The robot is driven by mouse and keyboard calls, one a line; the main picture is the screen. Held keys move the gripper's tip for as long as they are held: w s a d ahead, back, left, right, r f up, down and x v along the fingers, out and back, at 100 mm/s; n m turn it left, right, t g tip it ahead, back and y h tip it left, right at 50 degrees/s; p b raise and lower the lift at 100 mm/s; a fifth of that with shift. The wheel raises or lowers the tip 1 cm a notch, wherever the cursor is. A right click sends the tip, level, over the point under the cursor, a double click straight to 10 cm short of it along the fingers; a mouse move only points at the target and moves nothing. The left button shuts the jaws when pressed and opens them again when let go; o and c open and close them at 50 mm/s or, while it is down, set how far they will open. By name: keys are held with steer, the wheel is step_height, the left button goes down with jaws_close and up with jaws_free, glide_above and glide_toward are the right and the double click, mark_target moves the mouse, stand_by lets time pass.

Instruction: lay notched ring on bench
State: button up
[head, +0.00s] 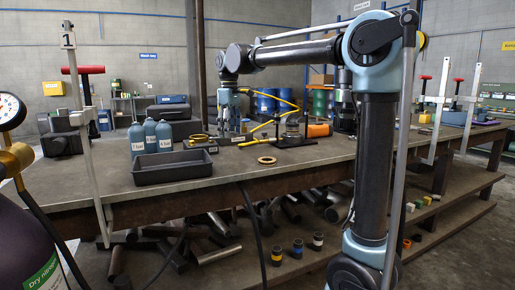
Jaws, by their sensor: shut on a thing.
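My arm reaches to the left over the bench (330,150) and its wrist bends down at the back. My gripper (228,128) is low above the bench's far part, small in the picture. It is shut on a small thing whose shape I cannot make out. A flat brass-coloured ring (267,160) lies on the bench top, in front and to the right of my gripper and apart from it. I cannot tell whether this ring has a notch.
A black tray (173,174) stands at the front left, with several blue bottles (151,136) behind it. A dark stand (292,139) with a round part is right of my gripper. Bare bench lies around the flat ring. Metal bars lie on the lower shelf.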

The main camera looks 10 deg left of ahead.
mark_target(231, 159)
step_height(231, 159, down, 9)
steer(key=shift+s, duration=0.1)
stand_by(0.4)
steer(key=o, duration=1.3)
steer(key=shift+f, duration=0.1)
steer(key=shift+c, duration=0.2)
step_height(231, 159, up, 12)
